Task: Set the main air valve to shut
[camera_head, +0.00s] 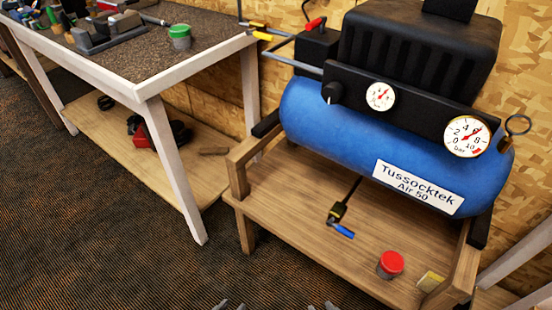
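Several valve handles show around the blue air compressor (330,125); none is marked as the main air valve. A blue lever (342,231) is on a fitting below the tank, above the wooden stand. My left gripper (231,306) and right gripper (320,306) show only as fingertips at the bottom edge, each pair apart, with nothing seen between them. Both are well away from all the levers.
Two gauges (380,96) are on the compressor front. The carpet (100,240) in front is clear.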

